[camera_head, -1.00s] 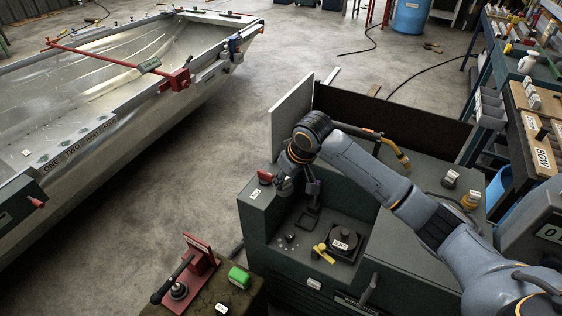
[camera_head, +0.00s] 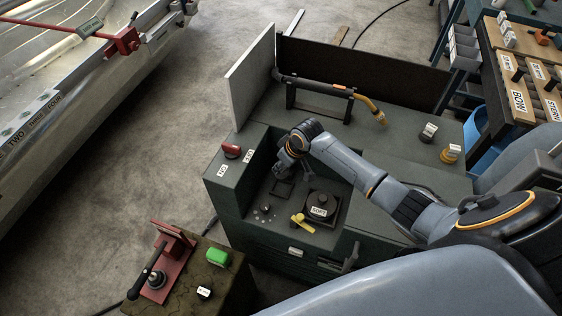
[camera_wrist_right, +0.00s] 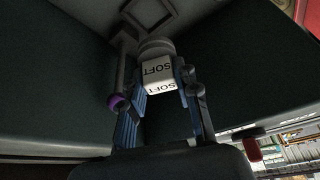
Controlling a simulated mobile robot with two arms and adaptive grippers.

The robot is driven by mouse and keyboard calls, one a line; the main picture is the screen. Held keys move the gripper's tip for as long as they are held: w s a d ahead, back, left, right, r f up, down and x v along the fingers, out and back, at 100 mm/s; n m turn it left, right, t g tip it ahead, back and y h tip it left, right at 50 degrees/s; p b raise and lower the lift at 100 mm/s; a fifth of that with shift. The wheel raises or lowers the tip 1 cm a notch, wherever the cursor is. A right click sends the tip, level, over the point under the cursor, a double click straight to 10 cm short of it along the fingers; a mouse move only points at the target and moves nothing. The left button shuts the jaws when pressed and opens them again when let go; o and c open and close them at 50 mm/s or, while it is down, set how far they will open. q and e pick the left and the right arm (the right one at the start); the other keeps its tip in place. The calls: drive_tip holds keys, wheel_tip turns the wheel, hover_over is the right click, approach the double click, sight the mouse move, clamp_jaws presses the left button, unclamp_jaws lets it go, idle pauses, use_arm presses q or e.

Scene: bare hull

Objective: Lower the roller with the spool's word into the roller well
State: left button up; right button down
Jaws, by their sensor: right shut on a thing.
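My right gripper (camera_head: 283,172) is shut on a roller (camera_wrist_right: 158,75) in the wrist view. The roller has a white block end with SOFT on two faces and a grey round part beyond it. In the head view the gripper hides the roller. The square-framed roller well (camera_head: 282,190) lies just below the gripper; its frame also shows beyond the roller in the wrist view (camera_wrist_right: 147,14). I cannot tell whether the roller touches it. A black spool (camera_head: 321,200) to its right has a white label that seems to read SOFT. My left gripper is not in view.
Two other rollers, one white and grey (camera_head: 429,132) and one yellow (camera_head: 451,154), stand on the green machine top. A yellow lever (camera_head: 302,222) lies beside the spool. A red knob (camera_head: 232,151) and raised walls edge the recess.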

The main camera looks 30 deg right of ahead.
drive_tip(key=shift+p, duration=0.3)
drive_tip(key=shift+s+f, duration=0.1)
drive_tip(key=shift+f, duration=0.2)
wheel_tip(320, 180, down, 2)
drive_tip(key=shift+f+b, duration=0.1)
drive_tip(key=shift+b, duration=0.65)
drive_tip(key=shift+f+b, duration=1.8)
drive_tip(key=shift+f, duration=1.25)
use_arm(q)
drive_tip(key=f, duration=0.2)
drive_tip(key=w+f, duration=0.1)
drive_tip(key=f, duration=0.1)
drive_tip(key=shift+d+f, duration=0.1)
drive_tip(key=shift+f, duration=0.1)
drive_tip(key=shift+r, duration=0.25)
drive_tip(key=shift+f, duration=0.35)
use_arm(e)
drive_tip(key=shift+f, duration=0.65)
drive_tip(key=c, duration=0.9)
unclamp_jaws()
drive_tip(key=shift+o, duration=0.5)
